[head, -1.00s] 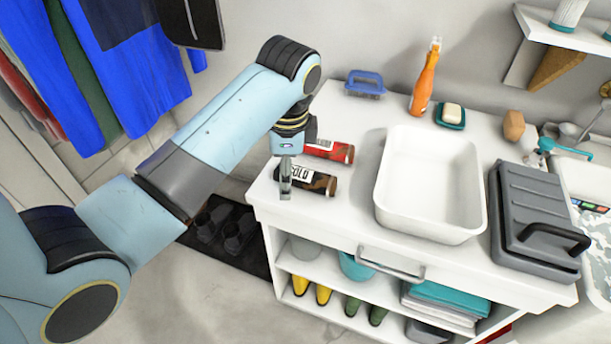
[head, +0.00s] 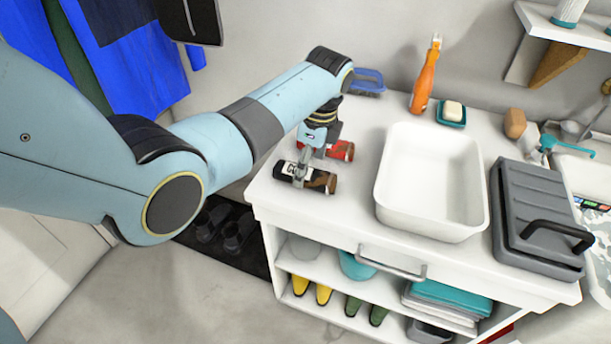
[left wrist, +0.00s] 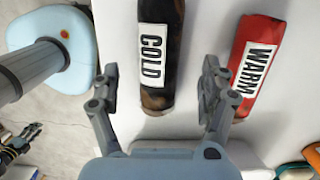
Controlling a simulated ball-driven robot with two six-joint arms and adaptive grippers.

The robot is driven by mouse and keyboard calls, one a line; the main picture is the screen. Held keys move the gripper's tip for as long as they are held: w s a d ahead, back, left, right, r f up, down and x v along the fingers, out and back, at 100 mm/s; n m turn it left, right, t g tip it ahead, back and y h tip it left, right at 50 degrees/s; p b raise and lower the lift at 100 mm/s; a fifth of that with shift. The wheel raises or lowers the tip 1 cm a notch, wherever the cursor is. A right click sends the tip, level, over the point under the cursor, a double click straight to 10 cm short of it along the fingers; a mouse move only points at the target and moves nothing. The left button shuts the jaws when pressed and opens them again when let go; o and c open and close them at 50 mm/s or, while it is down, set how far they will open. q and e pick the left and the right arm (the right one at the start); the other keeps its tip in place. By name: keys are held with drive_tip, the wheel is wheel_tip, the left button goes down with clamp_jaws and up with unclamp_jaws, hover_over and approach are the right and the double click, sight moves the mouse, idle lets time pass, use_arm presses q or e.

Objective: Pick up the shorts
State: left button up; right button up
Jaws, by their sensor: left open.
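No garment that is plainly shorts can be made out. A dark camouflage roll with a COLD label (head: 318,181) lies on the white counter's left end. It also shows in the left wrist view (left wrist: 158,55). A red roll with a WARM label (head: 338,150) lies just behind it, and in the left wrist view (left wrist: 255,62) it is to the right. My left gripper (head: 302,174) is over the COLD roll. In the left wrist view its open fingers (left wrist: 160,85) are on either side of that roll's near end, with nothing gripped.
A white basin (head: 430,225) and a grey case (head: 535,215) stand right of the rolls on the counter (head: 345,225). A blue-handled brush (head: 368,82), an orange bottle (head: 425,80) and a soap dish (head: 451,113) are at the back. Blue clothes (head: 140,75) hang at left.

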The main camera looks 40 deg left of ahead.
use_arm(q)
drive_tip(key=shift+a+f, duration=0.2)
drive_tip(key=shift+f, duration=1)
drive_tip(key=c, duration=1.4)
